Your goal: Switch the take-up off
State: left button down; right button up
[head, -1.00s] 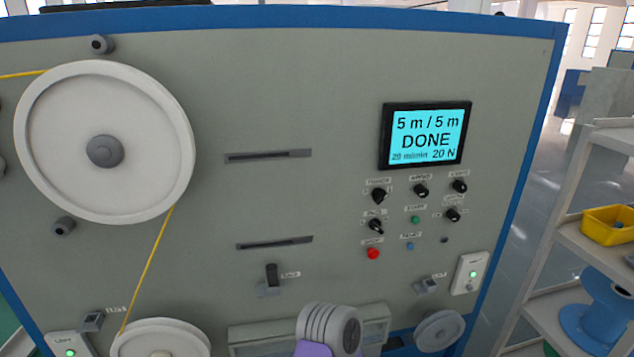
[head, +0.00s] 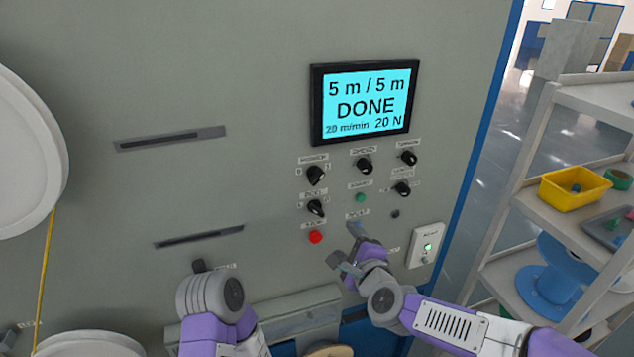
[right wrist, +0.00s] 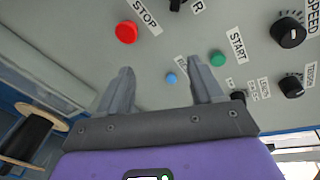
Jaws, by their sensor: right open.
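The control panel (head: 270,100) has a screen (head: 365,101) that reads 5 m / 5 m, DONE. Below it are two black switches on the left, an upper one (head: 316,174) and a lower one (head: 316,207). Their small labels are too blurred for me to tell which is the take-up. My right gripper (head: 345,245) is in front of the panel, right of and below the red button (head: 315,237). In the right wrist view its fingers (right wrist: 163,85) are apart and empty, with the blue button (right wrist: 171,78) between their tips. My left gripper is not visible; only part of its arm shows.
The right wrist view shows the red STOP button (right wrist: 126,32), the green START button (right wrist: 217,57) and the speed knob (right wrist: 288,32) close by. A white box with a green light (head: 427,246) is right of my gripper. A shelf with a yellow bin (head: 575,188) stands at right.

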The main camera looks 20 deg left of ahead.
aim_at(318, 179)
jog(key=s+a+r+m+t+y, duration=0.1)
jog(key=s+a+r+m, duration=0.1)
jog(key=r, duration=0.5)
jog(key=s+a+r+m+t+y, duration=0.1)
jog(key=a+r, duration=0.1)
jog(key=r, duration=0.5)
jog(key=x, duration=0.2)
jog(key=p+x, duration=0.1)
jog(key=x, duration=0.1)
jog(key=p+x, duration=0.1)
jog(key=x, duration=0.1)
jog(key=shift+w+f, duration=0.25)
jog(key=shift+w, duration=0.15)
jog(key=c, duration=1.1)
jog(key=shift+o, duration=0.2)
